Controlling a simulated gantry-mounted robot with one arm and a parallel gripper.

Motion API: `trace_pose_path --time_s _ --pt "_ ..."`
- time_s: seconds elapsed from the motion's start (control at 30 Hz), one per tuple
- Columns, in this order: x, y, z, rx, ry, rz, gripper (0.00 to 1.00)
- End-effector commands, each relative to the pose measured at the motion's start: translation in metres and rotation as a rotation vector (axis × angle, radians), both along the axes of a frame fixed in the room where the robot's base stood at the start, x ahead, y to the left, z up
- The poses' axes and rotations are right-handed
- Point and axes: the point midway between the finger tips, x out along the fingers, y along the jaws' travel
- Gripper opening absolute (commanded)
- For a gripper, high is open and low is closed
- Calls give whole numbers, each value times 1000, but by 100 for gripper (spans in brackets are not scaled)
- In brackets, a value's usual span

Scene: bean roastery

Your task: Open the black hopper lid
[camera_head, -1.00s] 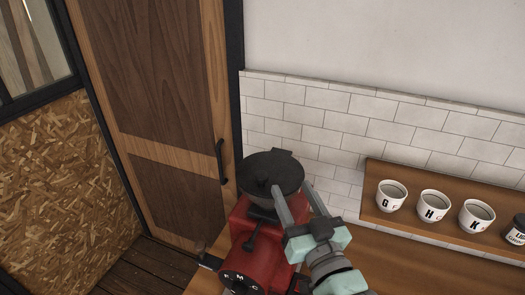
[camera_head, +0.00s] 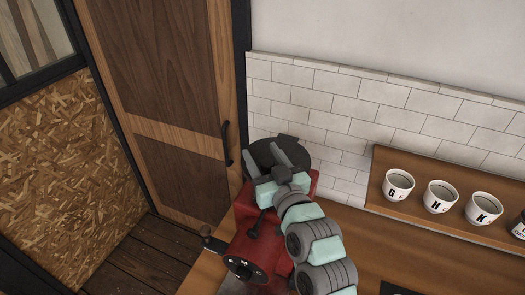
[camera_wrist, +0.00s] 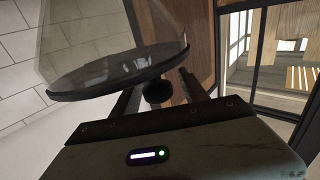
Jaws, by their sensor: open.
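The black hopper lid (camera_head: 299,153) sits on top of the red roasting machine (camera_head: 250,256) and looks closed. My gripper (camera_head: 264,158) is over the lid's near left part, its two fingers spread and hiding some of it. In the wrist view, a dark round knob (camera_wrist: 157,91) lies between the two open fingers of my gripper (camera_wrist: 160,94), with gaps on both sides. The hopper's dark rim (camera_wrist: 120,75) curves just beyond the knob, with a see-through grey body. Whether either finger touches the knob cannot be told.
A white tiled wall (camera_head: 400,100) is close behind the machine. A wooden shelf (camera_head: 376,190) with several lettered white cups stands to the right. A wooden door (camera_head: 180,135) with a black handle is at the left. The wooden counter (camera_head: 365,245) right of the machine looks largely clear.

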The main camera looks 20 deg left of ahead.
Motion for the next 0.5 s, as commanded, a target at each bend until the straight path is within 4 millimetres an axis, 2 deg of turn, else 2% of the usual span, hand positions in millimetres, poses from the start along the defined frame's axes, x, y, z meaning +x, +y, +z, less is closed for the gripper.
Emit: trace_pose_path --time_s 0.33,0.5 --pt "4 2 0 0 0 -2 52" --pt "4 2 -1 1 1 -2 38"
